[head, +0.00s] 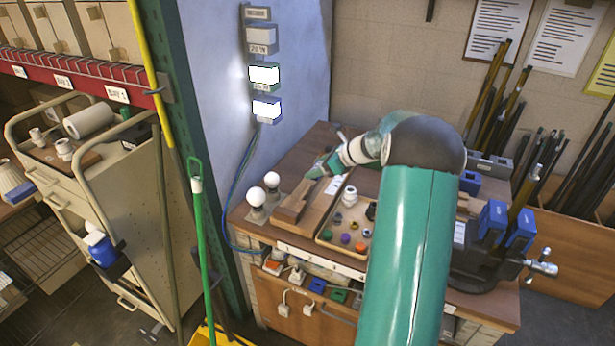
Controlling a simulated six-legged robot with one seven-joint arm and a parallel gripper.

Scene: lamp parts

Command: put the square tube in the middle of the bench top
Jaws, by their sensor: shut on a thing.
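My gripper (317,172) is small in the head view, low over the left part of the wooden bench top (300,143). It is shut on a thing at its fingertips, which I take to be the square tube. The tube's outline is too small and too covered by the gripper to make out. A long brown wooden piece (293,208) lies just below and left of the fingertips. I cannot tell whether the gripper or its load touches it. My arm hides much of the middle and right of the bench top.
Two white bulbs (271,180) stand at the bench's left edge. A shallow tray (325,236) with several small coloured parts lies near the front. A vise (490,270) with blue jaws and upright rods stand at the right. A green pole (203,250) rises left of the bench.

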